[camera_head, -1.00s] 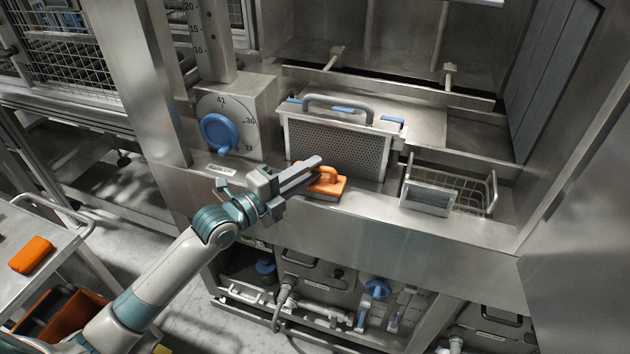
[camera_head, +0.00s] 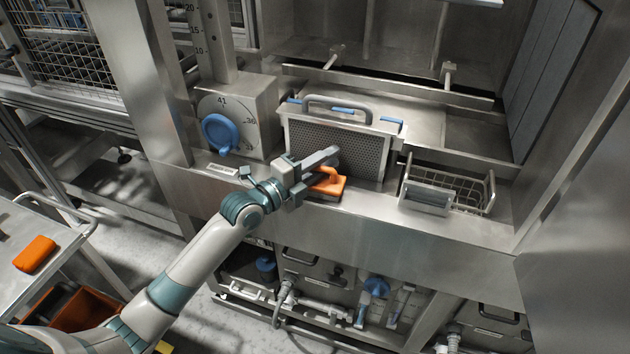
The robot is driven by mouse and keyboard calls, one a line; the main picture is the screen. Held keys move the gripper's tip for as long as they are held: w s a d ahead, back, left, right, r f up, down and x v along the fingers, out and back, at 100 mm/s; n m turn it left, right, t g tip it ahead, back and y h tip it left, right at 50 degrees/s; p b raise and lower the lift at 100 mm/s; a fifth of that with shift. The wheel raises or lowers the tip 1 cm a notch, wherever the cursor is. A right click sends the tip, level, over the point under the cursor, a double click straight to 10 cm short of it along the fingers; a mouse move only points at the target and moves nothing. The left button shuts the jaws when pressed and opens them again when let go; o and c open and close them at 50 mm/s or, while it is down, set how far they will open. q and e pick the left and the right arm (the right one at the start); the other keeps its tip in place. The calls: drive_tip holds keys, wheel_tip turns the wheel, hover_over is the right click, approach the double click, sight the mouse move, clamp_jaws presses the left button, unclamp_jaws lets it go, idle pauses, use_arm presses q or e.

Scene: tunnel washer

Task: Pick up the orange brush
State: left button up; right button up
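The orange brush (camera_head: 328,188) lies on the steel ledge, in front of the perforated screen, with its raised handle on top. My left gripper (camera_head: 325,168) reaches in from the lower left and is at the brush handle. Its fingers look spread apart, one on the far side and one on the near side of the handle. The fingers hide part of the handle, and I cannot tell whether they touch it. My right gripper is not in view.
The perforated screen (camera_head: 348,147) with a grey handle stands just behind the brush. A wire basket (camera_head: 465,187) sits to the right. A blue dial knob (camera_head: 219,133) is at left. Another orange item (camera_head: 35,254) lies on a cart (camera_head: 22,285).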

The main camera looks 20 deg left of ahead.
use_arm(q)
drive_tip(key=shift+c, duration=0.3)
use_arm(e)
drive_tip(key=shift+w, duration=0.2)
use_arm(q)
clamp_jaws()
drive_tip(key=shift+r, duration=0.1)
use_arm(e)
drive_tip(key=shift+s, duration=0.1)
